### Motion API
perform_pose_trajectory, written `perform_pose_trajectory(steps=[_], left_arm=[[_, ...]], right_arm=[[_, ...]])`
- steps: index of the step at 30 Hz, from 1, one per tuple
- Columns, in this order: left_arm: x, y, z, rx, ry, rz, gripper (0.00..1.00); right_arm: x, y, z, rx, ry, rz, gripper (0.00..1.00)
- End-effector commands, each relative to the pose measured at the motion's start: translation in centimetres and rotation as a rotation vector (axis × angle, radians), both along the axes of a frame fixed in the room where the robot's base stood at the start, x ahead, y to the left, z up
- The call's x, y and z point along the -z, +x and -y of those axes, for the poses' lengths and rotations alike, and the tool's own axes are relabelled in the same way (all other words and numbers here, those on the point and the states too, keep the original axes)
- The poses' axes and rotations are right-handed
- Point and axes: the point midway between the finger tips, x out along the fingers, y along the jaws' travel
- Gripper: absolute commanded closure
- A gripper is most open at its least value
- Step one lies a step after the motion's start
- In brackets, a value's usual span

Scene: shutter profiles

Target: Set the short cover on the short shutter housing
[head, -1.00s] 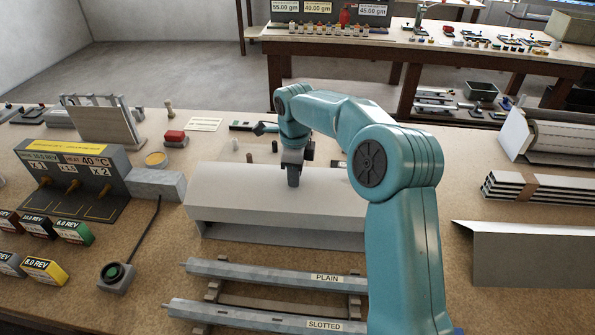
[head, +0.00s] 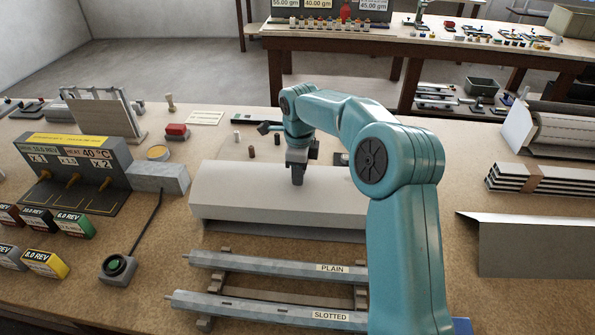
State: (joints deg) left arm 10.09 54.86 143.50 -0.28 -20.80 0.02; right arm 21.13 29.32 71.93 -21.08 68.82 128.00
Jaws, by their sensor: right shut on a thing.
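The pale grey, bent-sheet short cover (head: 245,190) lies lengthwise across the middle of the bench in the head view. My right gripper (head: 297,180) points down and is shut on its top, near the middle. My right arm hides the cover's right end. The front of the cover is in shade, and I cannot tell whether it touches what is under it. I cannot make out the short shutter housing apart from the cover. My left gripper is not in view.
In front lie two rails marked PLAIN (head: 290,265) and SLOTTED (head: 260,310). A grey block (head: 158,178) stands close left, beside a control box (head: 70,175). Another bent sheet (head: 535,245), a strapped stack of profiles (head: 540,180) and a housing with a roller (head: 560,135) are at right.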

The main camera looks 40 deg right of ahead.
Motion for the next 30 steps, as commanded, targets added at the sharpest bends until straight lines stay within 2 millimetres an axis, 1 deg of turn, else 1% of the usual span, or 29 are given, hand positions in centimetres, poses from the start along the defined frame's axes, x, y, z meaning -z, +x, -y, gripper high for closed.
perform_pose_trajectory(steps=[7,16,24,25,26,27,30], left_arm=[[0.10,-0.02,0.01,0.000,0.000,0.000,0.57],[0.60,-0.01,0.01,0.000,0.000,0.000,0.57],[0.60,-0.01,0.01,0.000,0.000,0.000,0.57],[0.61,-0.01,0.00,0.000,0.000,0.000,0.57],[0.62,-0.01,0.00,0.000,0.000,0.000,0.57],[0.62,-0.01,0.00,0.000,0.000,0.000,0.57],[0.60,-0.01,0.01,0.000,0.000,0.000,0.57]], right_arm=[[0.15,-0.09,0.10,-0.001,0.000,-0.002,1.00],[0.88,-0.13,0.06,-0.001,0.000,-0.005,1.00],[1.00,-0.11,-0.06,-0.002,0.001,-0.007,1.00],[1.01,-0.10,-0.07,-0.002,0.001,-0.007,0.67],[1.01,-0.10,-0.07,-0.002,0.001,-0.007,0.57],[1.00,-0.10,-0.07,-0.002,0.001,-0.007,0.44],[0.95,-0.08,-0.05,-0.001,0.001,-0.006,0.44]])
